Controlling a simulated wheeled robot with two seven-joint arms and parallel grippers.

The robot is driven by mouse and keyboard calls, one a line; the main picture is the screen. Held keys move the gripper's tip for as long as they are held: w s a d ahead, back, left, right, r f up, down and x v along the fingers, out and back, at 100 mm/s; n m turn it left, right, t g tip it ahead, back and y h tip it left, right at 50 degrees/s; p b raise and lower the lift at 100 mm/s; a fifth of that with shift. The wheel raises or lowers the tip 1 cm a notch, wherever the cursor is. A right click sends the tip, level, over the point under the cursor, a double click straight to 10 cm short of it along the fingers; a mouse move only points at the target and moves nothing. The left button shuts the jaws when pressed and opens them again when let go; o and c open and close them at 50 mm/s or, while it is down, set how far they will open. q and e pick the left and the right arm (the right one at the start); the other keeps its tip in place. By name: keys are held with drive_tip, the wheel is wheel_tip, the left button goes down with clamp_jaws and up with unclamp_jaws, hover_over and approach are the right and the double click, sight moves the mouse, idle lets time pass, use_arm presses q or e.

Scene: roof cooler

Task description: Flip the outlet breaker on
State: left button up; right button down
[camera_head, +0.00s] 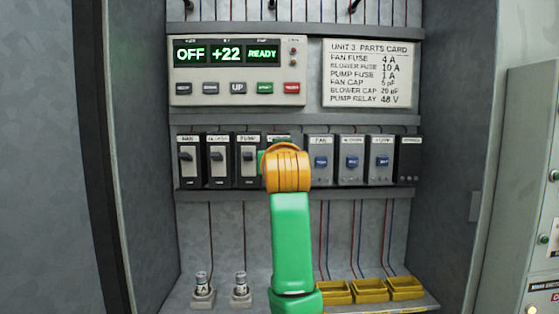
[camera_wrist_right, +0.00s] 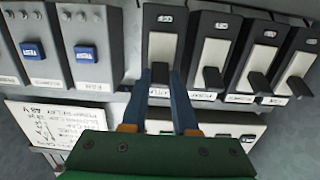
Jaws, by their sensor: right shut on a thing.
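The outlet breaker (camera_wrist_right: 161,48) is a dark unit with a pale face, at the right end of the breaker row. In the head view only its top (camera_head: 278,137) shows; my orange and green right arm covers the rest. In the upside-down right wrist view, the blue fingers of my right gripper (camera_wrist_right: 160,82) are on both sides of its dark toggle (camera_wrist_right: 160,74), shut on it. The toggle's exact position is hard to tell. My left gripper is not in view.
The fan (camera_head: 189,170), blower (camera_head: 218,172) and pump (camera_head: 248,172) breakers stand left. Blue-buttoned units (camera_head: 320,175) stand right. The display panel (camera_head: 238,92) reads OFF, +22, READY. A parts card (camera_head: 367,95) hangs beside it.

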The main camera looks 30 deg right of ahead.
drive_tip(key=shift+r, duration=0.25)
drive_tip(key=c, duration=0.7)
unclamp_jaws()
drive_tip(key=shift+s, duration=0.1)
drive_tip(key=b+v, duration=0.4)
drive_tip(key=v, duration=0.3)
drive_tip(key=shift+s+a+f+b, duration=0.1)
drive_tip(key=shift+a+b, duration=0.05)
drive_tip(key=shift+b, duration=0.25)
